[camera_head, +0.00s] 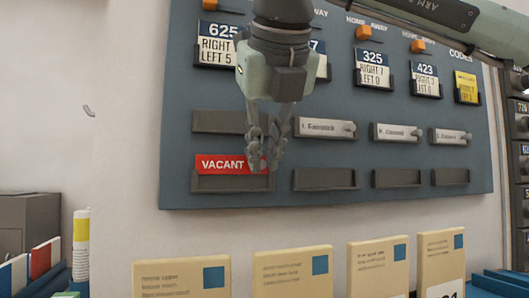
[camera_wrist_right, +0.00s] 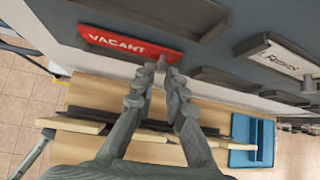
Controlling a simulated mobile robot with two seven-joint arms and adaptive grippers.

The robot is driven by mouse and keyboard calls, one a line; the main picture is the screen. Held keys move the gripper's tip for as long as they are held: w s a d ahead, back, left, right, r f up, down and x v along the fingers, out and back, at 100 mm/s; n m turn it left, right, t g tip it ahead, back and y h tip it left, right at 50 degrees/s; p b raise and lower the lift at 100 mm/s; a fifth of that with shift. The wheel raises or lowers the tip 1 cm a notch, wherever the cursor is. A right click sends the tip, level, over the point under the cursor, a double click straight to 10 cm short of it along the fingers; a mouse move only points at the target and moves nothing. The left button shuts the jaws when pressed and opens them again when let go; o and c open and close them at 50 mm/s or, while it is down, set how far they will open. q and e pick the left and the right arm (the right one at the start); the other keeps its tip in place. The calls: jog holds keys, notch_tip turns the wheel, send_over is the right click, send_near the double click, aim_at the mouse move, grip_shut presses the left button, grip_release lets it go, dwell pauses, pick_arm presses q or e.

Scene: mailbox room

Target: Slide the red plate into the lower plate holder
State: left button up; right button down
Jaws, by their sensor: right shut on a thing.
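The red plate (camera_head: 220,164), lettered "VACANT", is in front of the board at the left of the lower row. It also shows in the right wrist view (camera_wrist_right: 120,42). My right gripper (camera_head: 265,160) is shut on the plate's right end. The lower plate holder (camera_head: 230,184) is just beneath the plate; the plate's lower edge is close to it, and I cannot tell whether it is inside. The upper holder (camera_head: 212,122) above it is empty in its visible part. My left gripper is not in view.
White name plates (camera_head: 328,129) sit in the other upper holders to the right. The lower holders (camera_head: 325,179) there are empty. Cream envelopes (camera_head: 182,277) stand below the board. A blue tray (camera_wrist_right: 250,142) shows in the right wrist view.

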jog(key=shift+f+b, duration=0.85)
jog(key=shift+f, duration=0.05)
dwell(0.3)
jog(key=c, duration=1.5)
grip_release()
jog(key=shift+o, duration=0.5)
jog(key=o, duration=0.3)
